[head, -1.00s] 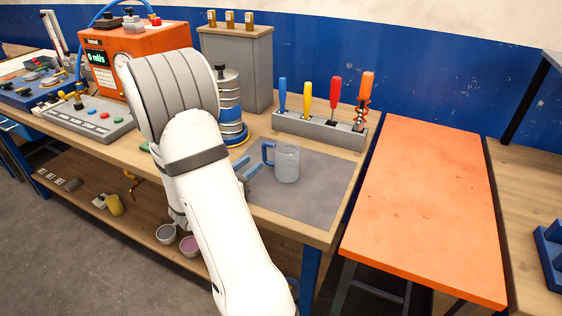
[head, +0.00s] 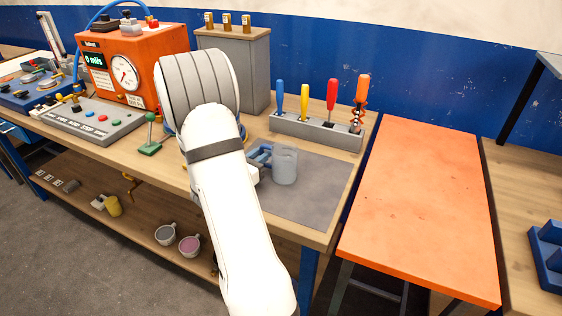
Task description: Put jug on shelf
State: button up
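The jug (head: 285,168) is a grey, see-through cylinder with a blue handle on its left side. It stands upright on the grey mat (head: 315,195) on the workbench. My gripper (head: 262,158) is at the jug's handle, coming from the left. Its fingers overlap the blue handle in the view, and my arm covers the rest. I cannot tell whether the fingers are closed on the handle. A lower wooden shelf (head: 135,235) runs under the workbench top.
A screwdriver rack (head: 315,132) stands behind the jug. An orange table (head: 425,205) with a clear top is to the right. Two cups, one grey (head: 166,235) and one pinkish (head: 190,246), sit on the lower shelf. An orange machine (head: 125,65) stands at the back left.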

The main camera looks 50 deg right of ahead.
grip_shut()
